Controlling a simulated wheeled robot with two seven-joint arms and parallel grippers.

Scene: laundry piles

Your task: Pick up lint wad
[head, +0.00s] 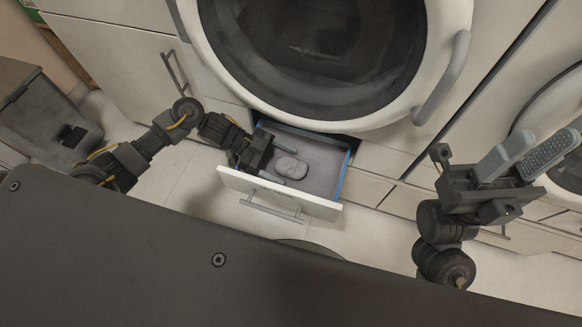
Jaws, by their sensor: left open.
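The lint wad (291,167) is a grey, rounded lump lying on the floor of the open drawer (318,207) below the round washer door. My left gripper (277,156) reaches into the drawer from the left. It is open and its fingers are just left of the wad; whether they touch it I cannot tell. Nothing shows between its fingers. My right gripper (527,158) is raised at the right, far from the drawer, with its two grey finger pads apart and empty.
The washer door (438,60) with its dark glass is right above the drawer. Cabinet fronts (110,75) stand to the left. A grey bin-like box (40,110) is at the far left. Pale floor tiles (205,185) are clear beside the drawer.

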